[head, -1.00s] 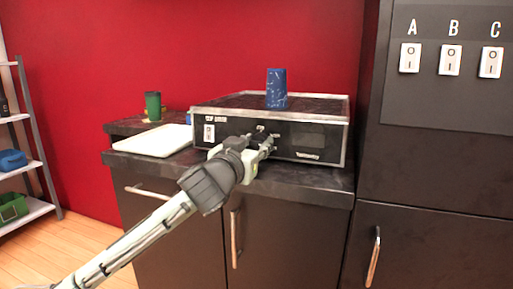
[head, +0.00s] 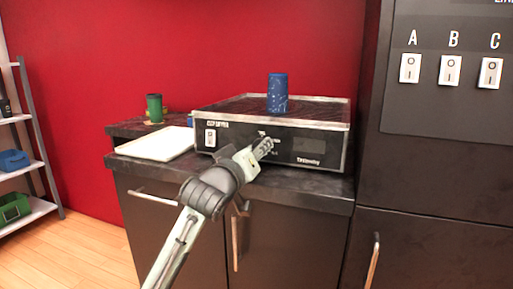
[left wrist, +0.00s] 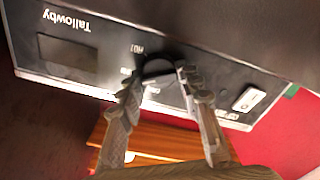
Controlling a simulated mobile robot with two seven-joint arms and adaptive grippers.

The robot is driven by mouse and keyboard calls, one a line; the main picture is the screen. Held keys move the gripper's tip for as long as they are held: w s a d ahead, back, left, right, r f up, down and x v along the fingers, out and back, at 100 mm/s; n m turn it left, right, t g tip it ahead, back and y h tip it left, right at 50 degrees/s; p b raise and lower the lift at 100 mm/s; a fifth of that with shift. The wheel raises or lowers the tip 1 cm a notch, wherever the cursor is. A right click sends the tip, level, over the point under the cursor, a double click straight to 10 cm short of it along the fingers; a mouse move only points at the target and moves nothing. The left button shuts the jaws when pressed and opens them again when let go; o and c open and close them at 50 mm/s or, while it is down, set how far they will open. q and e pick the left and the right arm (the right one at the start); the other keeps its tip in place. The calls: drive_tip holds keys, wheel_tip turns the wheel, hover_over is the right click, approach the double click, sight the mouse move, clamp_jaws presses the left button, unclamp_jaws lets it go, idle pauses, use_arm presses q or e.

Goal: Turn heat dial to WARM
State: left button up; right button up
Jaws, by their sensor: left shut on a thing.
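The heat dial (left wrist: 158,68) is a dark round knob on the black front panel of the warming box (head: 228,137). In the left wrist view the panel appears upside down, with a HOT label beside the dial; smaller labels are hard to read. My left gripper (left wrist: 162,75) has its two fingers on either side of the dial and is shut on it. In the head view my left gripper (head: 264,147) reaches the panel's middle and mostly hides the dial. Which mark the dial points at cannot be told. My right gripper is not in view.
A blue cup (head: 277,94) stands on top of the box. A white rocker switch (head: 210,137) is left of the dial on the panel. A white tray (head: 157,144) and a green cup (head: 154,108) are to the left. Switches A, B, C are on the right wall.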

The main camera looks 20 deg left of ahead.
use_arm(q)
drive_tip(key=shift+a, duration=0.1)
idle(0.3)
drive_tip(key=o, duration=1.2)
drive_tip(key=shift+c, duration=0.2)
drive_tip(key=shift+s, duration=0.1)
drive_tip(key=s, duration=1.2)
drive_tip(key=shift+a, duration=0.15)
drive_tip(key=shift+w, duration=0.1)
